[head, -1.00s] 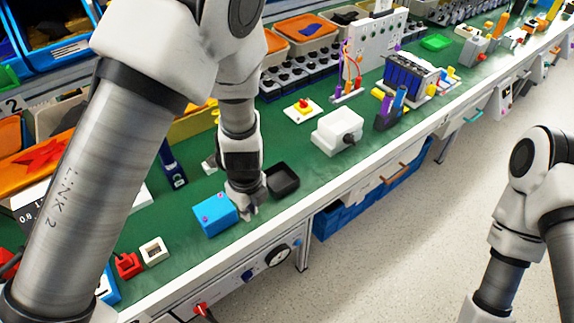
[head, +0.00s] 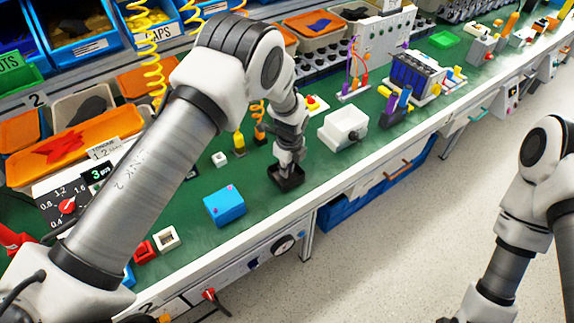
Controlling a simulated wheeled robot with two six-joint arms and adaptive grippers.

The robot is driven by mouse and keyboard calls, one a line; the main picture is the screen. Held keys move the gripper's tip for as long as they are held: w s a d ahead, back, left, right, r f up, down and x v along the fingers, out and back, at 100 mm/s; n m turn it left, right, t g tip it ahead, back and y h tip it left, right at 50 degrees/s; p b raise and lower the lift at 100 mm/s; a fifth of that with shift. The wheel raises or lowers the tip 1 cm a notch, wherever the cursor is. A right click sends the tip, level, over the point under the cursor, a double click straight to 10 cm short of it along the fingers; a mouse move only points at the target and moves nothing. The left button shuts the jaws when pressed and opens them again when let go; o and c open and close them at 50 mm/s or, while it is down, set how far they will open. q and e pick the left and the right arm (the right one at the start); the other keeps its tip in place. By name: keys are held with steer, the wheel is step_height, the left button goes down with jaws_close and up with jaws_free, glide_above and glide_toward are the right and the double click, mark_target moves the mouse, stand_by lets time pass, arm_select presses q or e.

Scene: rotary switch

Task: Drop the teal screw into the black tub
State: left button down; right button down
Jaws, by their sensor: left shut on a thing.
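The black tub (head: 290,185) stands on the green bench top, right of the blue block. My left gripper (head: 287,167) points down over the tub, with its fingertips at or just above the opening. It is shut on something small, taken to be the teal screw. The fingers hide the screw, so its colour and tilt do not show. Whether the fingertips touch the tub cannot be told. My right arm shows at the right edge, but its gripper is out of view.
A blue block (head: 224,207) with small magenta dots stands left of the tub. A white box (head: 343,128) is behind it to the right. A white square socket (head: 166,237) lies near the front edge. Green bench surface is clear between the tub and the front edge.

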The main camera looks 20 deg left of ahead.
arm_select(q)
steer(key=shift+w+f, duration=0.1)
steer(key=shift+f, duration=0.15)
steer(key=c, duration=1.2)
jaws_free()
steer(key=shift+f, duration=0.1)
steer(key=shift+r, duration=0.4)
step_height(320, 180, up, 12)
steer(key=b, duration=0.1)
steer(key=shift+s+d+f+b, duration=0.2)
steer(key=shift+s+d+b, duration=0.15)
steer(key=shift+s+d, duration=0.05)
